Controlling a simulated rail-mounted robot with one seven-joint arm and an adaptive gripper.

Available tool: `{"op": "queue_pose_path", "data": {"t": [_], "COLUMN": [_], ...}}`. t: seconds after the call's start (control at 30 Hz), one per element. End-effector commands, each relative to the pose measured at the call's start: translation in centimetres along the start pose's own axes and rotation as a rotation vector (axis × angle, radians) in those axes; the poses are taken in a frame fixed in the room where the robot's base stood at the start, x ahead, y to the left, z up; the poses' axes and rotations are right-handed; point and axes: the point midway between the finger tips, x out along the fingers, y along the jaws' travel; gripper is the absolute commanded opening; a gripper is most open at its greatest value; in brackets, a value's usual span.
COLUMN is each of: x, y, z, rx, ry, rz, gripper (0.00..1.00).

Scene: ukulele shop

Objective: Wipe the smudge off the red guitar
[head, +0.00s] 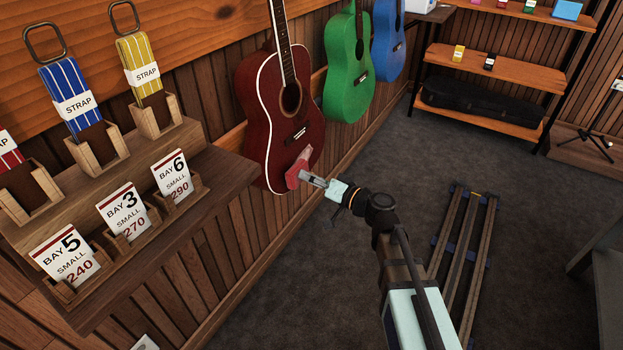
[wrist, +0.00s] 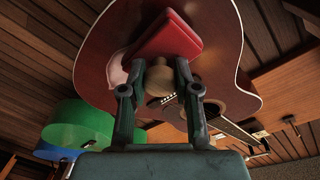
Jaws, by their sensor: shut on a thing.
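The red guitar (head: 268,115) hangs on the wooden wall, and its body fills much of the wrist view (wrist: 225,60). A pale pinkish smudge (wrist: 118,72) shows on its lower body beside the red pad; a pale patch also shows just above the pad in the head view (head: 305,153). My gripper (head: 312,180) is shut on the round wooden knob of a red pad (head: 294,174). In the wrist view the fingers (wrist: 160,82) hold the knob from both sides, with the red pad (wrist: 170,38) at the guitar's front. I cannot tell whether the pad touches it.
A green guitar (head: 348,75) and a blue guitar (head: 388,40) hang further right. A wooden shelf (head: 215,170) with straps and price cards juts out at left. A rail track (head: 470,245) lies on the floor. Shelving with a black case (head: 480,103) stands behind.

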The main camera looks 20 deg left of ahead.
Motion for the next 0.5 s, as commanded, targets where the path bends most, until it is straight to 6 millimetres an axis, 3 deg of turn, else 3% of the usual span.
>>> {"op": "queue_pose_path", "data": {"t": [0.5], "x": [0.95], "y": [0.06], "z": [0.13], "rx": [-0.001], "ry": [0.001], "rz": [0.001], "gripper": [0.03]}}
